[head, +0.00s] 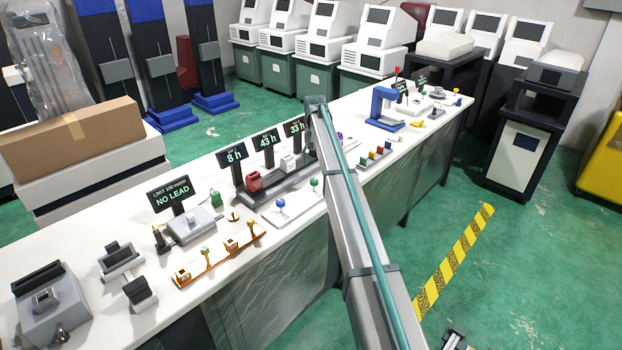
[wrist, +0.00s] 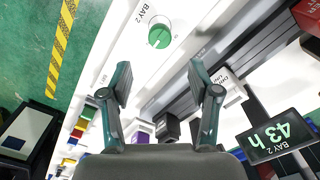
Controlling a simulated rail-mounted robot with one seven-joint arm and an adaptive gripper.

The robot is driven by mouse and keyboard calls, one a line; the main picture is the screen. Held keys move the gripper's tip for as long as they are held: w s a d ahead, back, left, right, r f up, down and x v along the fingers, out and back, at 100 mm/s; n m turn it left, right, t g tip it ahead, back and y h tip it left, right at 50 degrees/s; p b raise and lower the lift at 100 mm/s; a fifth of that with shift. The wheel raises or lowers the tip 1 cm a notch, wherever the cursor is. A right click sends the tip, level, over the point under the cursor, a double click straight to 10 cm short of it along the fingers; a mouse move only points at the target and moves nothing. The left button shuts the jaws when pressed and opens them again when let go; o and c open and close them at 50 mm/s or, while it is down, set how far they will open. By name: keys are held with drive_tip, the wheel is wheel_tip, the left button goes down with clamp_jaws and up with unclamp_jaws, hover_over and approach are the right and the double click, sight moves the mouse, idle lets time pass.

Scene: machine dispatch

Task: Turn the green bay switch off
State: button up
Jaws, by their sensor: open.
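The green bay switch (wrist: 160,34) is a round green knob with a lighter bar across it, on a white panel marked BAY 2 in the wrist view. In the head view a small green knob (head: 314,183) stands on the white plate left of my arm. My gripper (wrist: 159,82) is open and empty in the wrist view. The knob lies beyond the fingertips, roughly centred between them and apart from them. In the head view my arm hides the gripper. I cannot tell which switch position the bar marks.
A blue knob (head: 280,204) stands left of the green one. Behind them is a grey rack with a red block (head: 254,181), a white block (head: 288,163) and hour displays (head: 268,141). Coloured blocks (head: 376,153) lie right of my arm.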

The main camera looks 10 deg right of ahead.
sight(314, 180)
wheel_tip(314, 180, down, 9)
drive_tip(key=p, duration=0.2)
drive_tip(key=shift+f+p, duration=0.1)
drive_tip(key=shift+p, duration=0.25)
drive_tip(key=c, duration=1.2)
drive_tip(key=shift+o, duration=0.3)
